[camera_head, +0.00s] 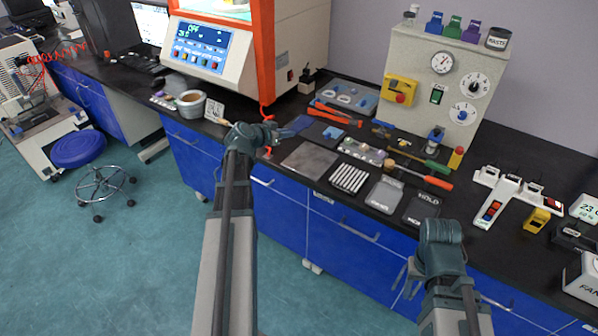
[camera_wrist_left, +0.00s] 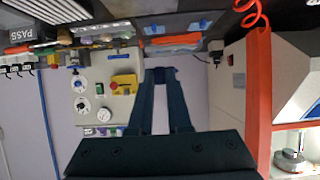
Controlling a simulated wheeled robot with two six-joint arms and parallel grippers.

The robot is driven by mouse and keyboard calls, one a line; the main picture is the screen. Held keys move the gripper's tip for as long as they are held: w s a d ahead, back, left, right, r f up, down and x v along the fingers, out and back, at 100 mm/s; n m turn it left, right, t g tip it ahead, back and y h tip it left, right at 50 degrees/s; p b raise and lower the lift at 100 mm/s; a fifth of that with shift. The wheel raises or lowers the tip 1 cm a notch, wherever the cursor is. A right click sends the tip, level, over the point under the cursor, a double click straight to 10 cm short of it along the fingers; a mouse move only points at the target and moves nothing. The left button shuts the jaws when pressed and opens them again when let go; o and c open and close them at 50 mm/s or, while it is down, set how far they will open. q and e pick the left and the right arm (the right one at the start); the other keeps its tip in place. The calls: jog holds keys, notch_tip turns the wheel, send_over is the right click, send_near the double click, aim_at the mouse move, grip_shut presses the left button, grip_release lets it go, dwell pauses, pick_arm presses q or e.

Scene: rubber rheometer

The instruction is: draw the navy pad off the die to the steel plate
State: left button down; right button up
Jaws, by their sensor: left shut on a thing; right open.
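My left gripper (camera_wrist_left: 163,82) is shut on the navy pad (camera_wrist_left: 164,74), a small dark blue piece between its fingertips in the left wrist view. In the head view my left gripper (camera_head: 285,131) is above the back of the bench, in front of the orange-framed machine. The steel plate (camera_head: 310,161), a flat grey square, lies bare near the bench's front edge, to the right of the left wrist. I cannot pick out the die with certainty. My right gripper (camera_head: 409,276) is open and low in front of the bench, partly hidden by its wrist.
The rheometer (camera_head: 222,50) stands behind the left gripper. A grey bowl (camera_head: 191,103) is left of it. A control box (camera_head: 440,92) stands behind.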

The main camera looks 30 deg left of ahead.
pick_arm(q)
jog(key=d+f+b, duration=0.1)
jog(key=f+b, duration=0.1)
jog(key=w+d+f+b, duration=0.1)
jog(key=f+b, duration=0.1)
jog(key=f, duration=0.1)
jog(key=w+d+f+b, duration=0.1)
jog(key=f+b, duration=0.1)
jog(key=f, duration=0.1)
jog(key=shift+f, duration=0.25)
jog(key=shift+w+d+f+b, duration=0.2)
jog(key=shift+f+b, duration=0.2)
jog(key=shift+b, duration=0.15)
pick_arm(e)
notch_tip(320, 180, down, 9)
jog(key=shift+f, duration=0.2)
pick_arm(q)
jog(key=shift+f, duration=0.2)
pick_arm(e)
jog(key=shift+f, duration=0.2)
pick_arm(q)
jog(key=shift+f+b, duration=2.6)
jog(key=shift+b, duration=0.2)
pick_arm(e)
jog(key=shift+f, duration=2.6)
pick_arm(q)
jog(key=c, duration=0.8)
grip_release()
jog(key=shift+s, duration=0.1)
